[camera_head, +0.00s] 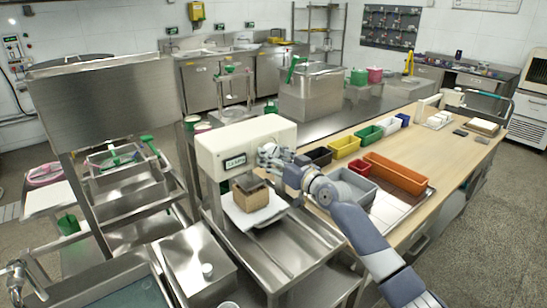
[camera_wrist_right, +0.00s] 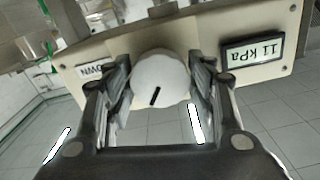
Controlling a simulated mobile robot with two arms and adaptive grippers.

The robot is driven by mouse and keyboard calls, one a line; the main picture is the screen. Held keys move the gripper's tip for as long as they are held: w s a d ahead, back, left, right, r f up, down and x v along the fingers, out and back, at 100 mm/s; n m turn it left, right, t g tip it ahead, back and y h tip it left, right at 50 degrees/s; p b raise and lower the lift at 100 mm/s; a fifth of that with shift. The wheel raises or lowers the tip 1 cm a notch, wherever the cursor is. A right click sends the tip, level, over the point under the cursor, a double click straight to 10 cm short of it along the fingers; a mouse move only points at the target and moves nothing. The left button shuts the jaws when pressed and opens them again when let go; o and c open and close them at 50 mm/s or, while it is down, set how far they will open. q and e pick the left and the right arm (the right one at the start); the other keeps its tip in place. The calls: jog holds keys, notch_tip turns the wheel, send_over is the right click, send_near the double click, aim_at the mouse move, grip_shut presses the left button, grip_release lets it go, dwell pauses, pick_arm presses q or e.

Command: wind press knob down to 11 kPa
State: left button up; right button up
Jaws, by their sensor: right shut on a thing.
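The press (camera_head: 232,140) is a cream box on a steel stand in the middle of the head view. Its white round knob (camera_wrist_right: 160,80) with a black pointer line fills the middle of the right wrist view. My right gripper (camera_head: 266,156) is at the press front, and its fingers (camera_wrist_right: 158,92) are shut on the knob from both sides. The display (camera_wrist_right: 252,51) beside the knob appears upside down and reads 11 kPa. A partly covered label (camera_wrist_right: 95,71), apparently DOWN, is on the knob's other side. My left gripper is not in view.
A brown block (camera_head: 250,194) sits on a white sheet (camera_head: 262,214) under the press. Grey (camera_head: 352,183) and orange (camera_head: 396,172) bins stand on the wooden bench to the right, close to my right arm. A steel rack (camera_head: 130,190) stands to the left.

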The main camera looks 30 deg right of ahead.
jog(key=o, duration=1.1)
jog(key=shift+c, duration=0.2)
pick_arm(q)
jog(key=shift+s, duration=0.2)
pick_arm(e)
jog(key=s+d, duration=0.1)
jog(key=s, duration=1.1)
